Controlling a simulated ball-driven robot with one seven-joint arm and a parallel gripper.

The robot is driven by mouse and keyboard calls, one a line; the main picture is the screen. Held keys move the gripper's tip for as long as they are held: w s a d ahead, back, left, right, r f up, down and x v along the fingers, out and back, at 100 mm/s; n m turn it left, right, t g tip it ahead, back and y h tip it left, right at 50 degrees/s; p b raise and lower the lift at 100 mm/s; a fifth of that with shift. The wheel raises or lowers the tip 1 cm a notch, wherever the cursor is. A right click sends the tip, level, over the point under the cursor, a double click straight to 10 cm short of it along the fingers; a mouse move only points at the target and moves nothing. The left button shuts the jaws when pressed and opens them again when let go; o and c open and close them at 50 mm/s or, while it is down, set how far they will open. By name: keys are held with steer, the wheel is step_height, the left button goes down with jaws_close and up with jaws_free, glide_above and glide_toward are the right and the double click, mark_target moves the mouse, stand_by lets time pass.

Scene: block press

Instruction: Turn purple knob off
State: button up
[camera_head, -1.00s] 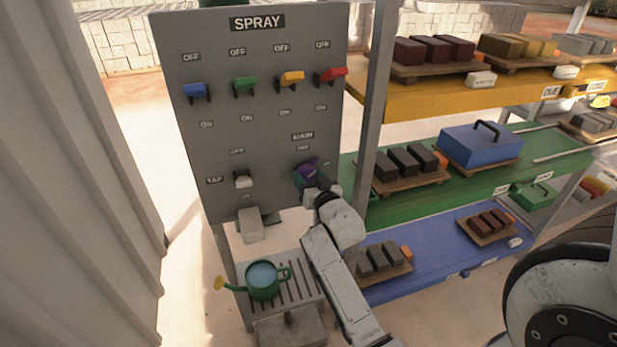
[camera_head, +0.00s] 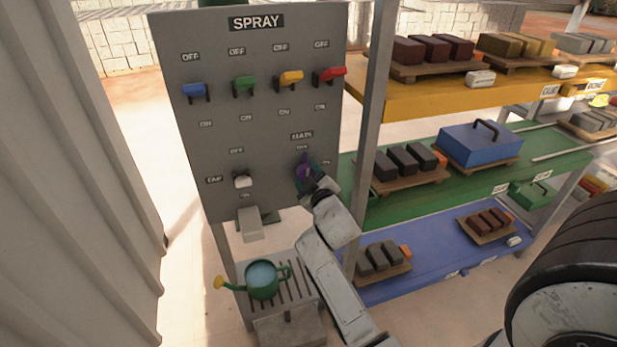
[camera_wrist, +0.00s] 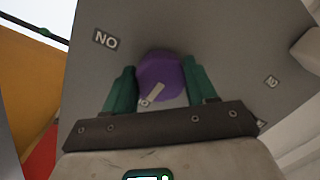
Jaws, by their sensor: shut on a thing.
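The purple knob (camera_head: 304,172) is on the grey SPRAY panel (camera_head: 270,130), below the label MAIN. My gripper (camera_head: 310,179) is at the knob, with its arm reaching up from below. In the wrist view the round purple knob (camera_wrist: 160,78) sits between the two green fingers of my gripper (camera_wrist: 162,90), which are shut on it. A pale pointer mark shows on the lower part of the knob. In the head view the knob's handle points nearly straight up, toward the small label under MAIN. My fingers hide part of the knob.
Blue (camera_head: 195,90), green (camera_head: 244,83), yellow (camera_head: 289,78) and red (camera_head: 330,74) levers line the panel above. A white tap knob (camera_head: 242,181) is to the left. A green watering can (camera_head: 262,280) stands below. Shelves with bricks (camera_head: 405,160) stand close on the right.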

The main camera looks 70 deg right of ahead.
steer(key=shift+f+n, duration=0.1)
steer(key=shift+n, duration=0.5)
steer(key=o, duration=1.1)
steer(key=shift+c, duration=0.2)
steer(key=b+v, duration=0.2)
steer(key=v, duration=0.8)
steer(key=shift+s+a, duration=0.25)
steer(key=shift+a, duration=0.1)
